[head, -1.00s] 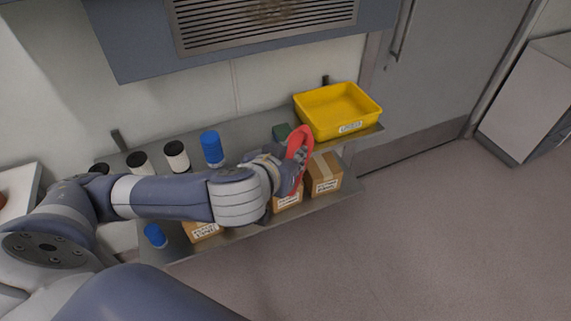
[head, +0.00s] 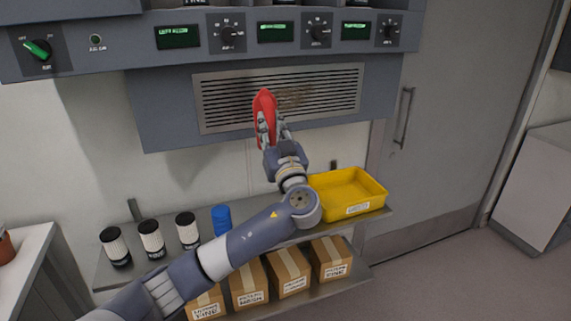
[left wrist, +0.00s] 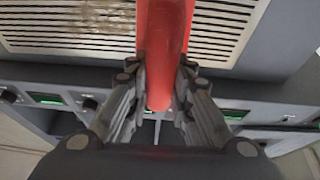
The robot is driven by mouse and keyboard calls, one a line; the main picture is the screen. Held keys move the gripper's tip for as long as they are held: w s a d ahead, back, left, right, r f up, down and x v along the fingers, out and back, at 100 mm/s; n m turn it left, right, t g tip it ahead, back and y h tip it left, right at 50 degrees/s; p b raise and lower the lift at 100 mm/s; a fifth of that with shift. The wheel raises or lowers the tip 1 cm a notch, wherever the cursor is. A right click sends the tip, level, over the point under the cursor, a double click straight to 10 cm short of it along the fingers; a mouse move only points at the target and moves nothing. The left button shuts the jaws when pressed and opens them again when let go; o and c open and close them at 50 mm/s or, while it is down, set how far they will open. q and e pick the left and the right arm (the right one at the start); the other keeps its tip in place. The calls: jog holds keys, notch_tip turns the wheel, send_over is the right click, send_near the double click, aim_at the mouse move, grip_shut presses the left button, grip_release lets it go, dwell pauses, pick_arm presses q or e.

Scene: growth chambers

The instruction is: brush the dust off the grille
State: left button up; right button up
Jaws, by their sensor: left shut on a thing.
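The grille (head: 330,93) is a slatted metal panel on the front of the grey chamber unit. A brownish dust patch (head: 294,97) lies near its middle; in the left wrist view the dust (left wrist: 103,17) shows at the upper left. My left gripper (head: 268,128) is raised in front of the grille and shut on a red tool (head: 264,105), probably the brush. In the left wrist view the red handle (left wrist: 164,50) sits between the two fingers. The tool's bristles are not visible. I cannot tell whether it touches the grille. My right gripper is not in view.
Control knobs and green displays (head: 275,32) line the panel above the grille. Below, a shelf (head: 130,262) holds white-and-black jars (head: 151,238), a blue-capped container (head: 221,217) and a yellow tray (head: 348,208). Labelled boxes (head: 288,272) stand on the lower shelf. Floor at right is clear.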

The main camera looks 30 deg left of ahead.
pick_arm(q)
jog(key=shift+s+r+y, duration=0.1)
jog(key=shift+r+y, duration=0.2)
jog(key=shift+r, duration=0.3)
jog(key=shift+a+r, duration=0.1)
jog(key=shift+a, duration=0.1)
jog(key=w+a+p, duration=0.2)
jog(key=shift+w+a, duration=0.2)
jog(key=shift+a, duration=0.15)
jog(key=shift+w+a+p, duration=0.35)
jog(key=shift+w+a, duration=0.35)
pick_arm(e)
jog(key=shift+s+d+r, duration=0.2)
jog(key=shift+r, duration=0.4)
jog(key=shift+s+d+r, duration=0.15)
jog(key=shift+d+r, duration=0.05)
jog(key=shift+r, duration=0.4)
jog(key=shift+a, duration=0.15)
pick_arm(q)
jog(key=shift+w+a+b, duration=0.3)
jog(key=shift+a+b, duration=0.05)
jog(key=shift+b, duration=0.2)
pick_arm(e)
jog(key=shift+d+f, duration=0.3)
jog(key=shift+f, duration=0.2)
